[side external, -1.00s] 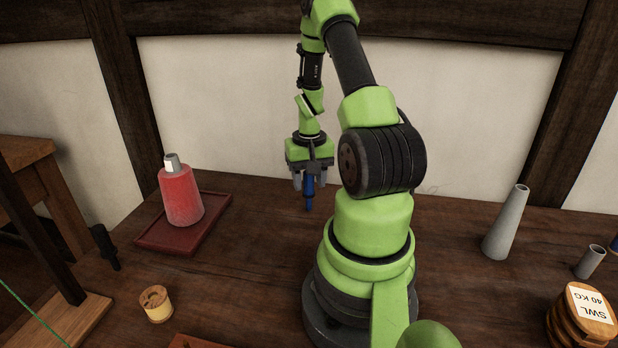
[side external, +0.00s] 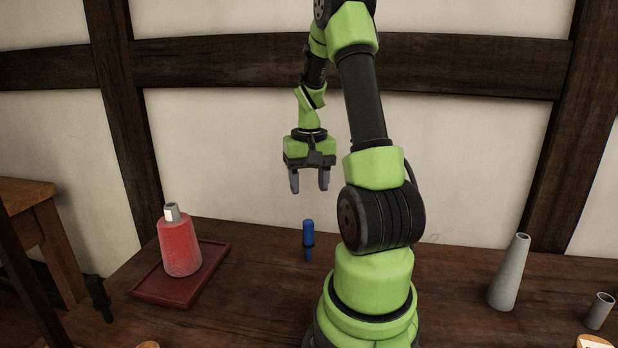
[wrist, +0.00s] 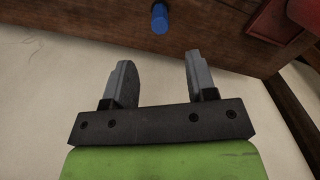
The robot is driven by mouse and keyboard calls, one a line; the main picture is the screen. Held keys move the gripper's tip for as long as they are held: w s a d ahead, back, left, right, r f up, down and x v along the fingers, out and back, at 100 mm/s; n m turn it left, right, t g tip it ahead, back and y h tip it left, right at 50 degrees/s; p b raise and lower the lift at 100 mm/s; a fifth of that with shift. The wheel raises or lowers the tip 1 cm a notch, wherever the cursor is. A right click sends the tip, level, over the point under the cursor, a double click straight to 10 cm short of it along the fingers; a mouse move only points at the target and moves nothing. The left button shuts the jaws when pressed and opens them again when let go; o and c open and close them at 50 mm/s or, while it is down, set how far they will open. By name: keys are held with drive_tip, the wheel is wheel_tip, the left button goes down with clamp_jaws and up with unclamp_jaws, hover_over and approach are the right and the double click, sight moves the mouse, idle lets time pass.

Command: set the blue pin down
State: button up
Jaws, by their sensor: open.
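The blue pin (side external: 308,238) stands upright on the dark wooden table, behind and left of my arm's base in the side view. In the wrist view the blue pin (wrist: 159,18) shows its blue top end near the upper edge, beyond the fingertips. My gripper (side external: 309,184) is open and empty, pointing down above the pin with a clear gap between them. Its two separated fingers (wrist: 158,75) also show in the wrist view, with nothing between them.
A tall grey cone (side external: 509,272) and a short grey tube (side external: 600,311) stand at right. The table around the pin is clear.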

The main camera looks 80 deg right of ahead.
drive_tip(key=w+a+r+n+t+h, duration=0.1)
drive_tip(key=w+a+r+n+t, duration=0.15)
drive_tip(key=a+r, duration=0.35)
drive_tip(key=w+a+r+n+t, duration=0.15)
drive_tip(key=w+a+r, duration=0.3)
drive_tip(key=a, duration=0.45)
drive_tip(key=s+a+r+n+t+y, duration=0.1)
drive_tip(key=s+a+n, duration=0.1)
drive_tip(key=a, duration=0.4)
drive_tip(key=s+a+r+n+t+y, duration=0.2)
drive_tip(key=s+a, duration=0.1)
drive_tip(key=a, duration=0.3)
drive_tip(key=shift+s+a+r+n, duration=0.15)
drive_tip(key=shift+s+a+n, duration=0.05)
drive_tip(key=shift+s+n, duration=0.15)
